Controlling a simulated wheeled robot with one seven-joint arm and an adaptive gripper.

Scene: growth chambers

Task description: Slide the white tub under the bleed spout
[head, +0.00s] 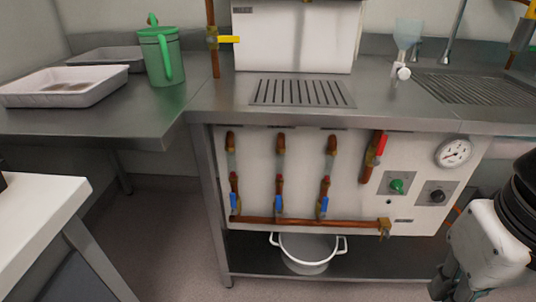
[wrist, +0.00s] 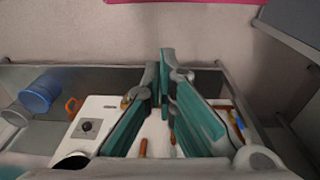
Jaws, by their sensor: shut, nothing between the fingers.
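The white tub (head: 305,264), a round pot with two side handles, stands upright on the low shelf under the valve panel. The bleed spout (head: 384,229) is a small brass fitting at the right end of the copper pipe. The tub sits to the left of the spout and lower down. My gripper (wrist: 165,62) is shut and empty in the wrist view, its fingertips together above the panel and floor. In the head view its arm fills the lower right, well right of the tub. I cannot pick out the tub in the wrist view.
The white valve panel (head: 345,200) with blue-handled valves hangs above the shelf (head: 375,264). The shelf is bare right of the tub. A blue bucket (wrist: 38,95) shows in the wrist view. A white table (head: 35,215) is at left. A steel leg (head: 212,210) bounds the shelf.

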